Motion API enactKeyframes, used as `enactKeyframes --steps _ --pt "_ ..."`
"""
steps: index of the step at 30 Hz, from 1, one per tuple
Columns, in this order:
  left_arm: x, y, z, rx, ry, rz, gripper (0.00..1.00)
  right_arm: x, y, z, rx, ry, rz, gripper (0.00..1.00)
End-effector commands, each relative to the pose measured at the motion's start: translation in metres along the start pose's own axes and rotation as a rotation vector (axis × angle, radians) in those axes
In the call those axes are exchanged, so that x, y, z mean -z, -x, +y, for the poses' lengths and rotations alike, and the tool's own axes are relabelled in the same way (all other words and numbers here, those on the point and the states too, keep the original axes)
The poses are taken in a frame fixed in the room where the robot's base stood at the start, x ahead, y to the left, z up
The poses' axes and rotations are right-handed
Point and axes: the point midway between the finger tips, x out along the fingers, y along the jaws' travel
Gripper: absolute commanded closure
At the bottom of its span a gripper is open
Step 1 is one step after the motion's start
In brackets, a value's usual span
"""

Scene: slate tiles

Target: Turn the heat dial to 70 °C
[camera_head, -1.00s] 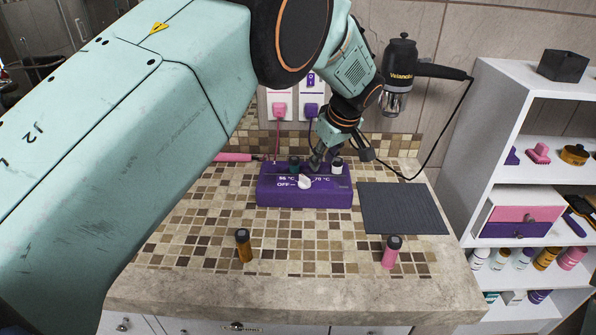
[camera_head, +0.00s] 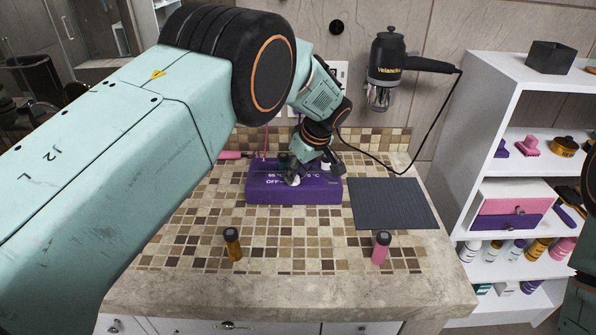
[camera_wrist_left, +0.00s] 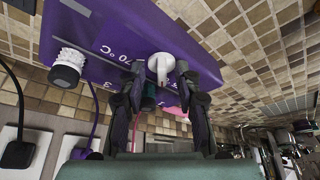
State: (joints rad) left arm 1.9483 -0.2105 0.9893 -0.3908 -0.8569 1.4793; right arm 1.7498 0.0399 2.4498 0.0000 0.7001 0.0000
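The purple heater box (camera_head: 320,197) sits on the tiled counter, with OFF and temperature marks on its front. Its white dial (camera_head: 292,181) is partly hidden by my left gripper (camera_head: 307,166) in the head view. In the left wrist view, the dial (camera_wrist_left: 160,66) shows on the purple box (camera_wrist_left: 115,22) beside the 70 °C mark, just ahead of my left gripper (camera_wrist_left: 160,84). The fingers are apart, one on each side below the dial, with nothing between them. Whether they touch it I cannot tell. My right gripper is not seen.
A brown bottle (camera_head: 233,245) and a pink bottle (camera_head: 381,248) stand in front. A dark mat (camera_head: 392,204) lies right; a hair dryer (camera_head: 388,58) hangs behind.

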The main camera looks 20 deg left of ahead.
Motion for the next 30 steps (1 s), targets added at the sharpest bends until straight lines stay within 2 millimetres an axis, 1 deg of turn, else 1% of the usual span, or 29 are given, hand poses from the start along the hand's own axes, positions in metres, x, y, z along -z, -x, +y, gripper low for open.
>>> enactKeyframes --steps 8,20,30 --pt "0.0007 -0.0023 0.0007 0.0 0.001 0.001 0.67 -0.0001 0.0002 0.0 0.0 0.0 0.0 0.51" --pt "0.0007 -0.0019 0.0008 -0.001 0.001 0.001 1.0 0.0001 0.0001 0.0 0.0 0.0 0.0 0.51" --pt "0.0015 -0.0011 0.0008 -0.001 -0.001 0.002 1.0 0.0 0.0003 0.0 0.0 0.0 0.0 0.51"
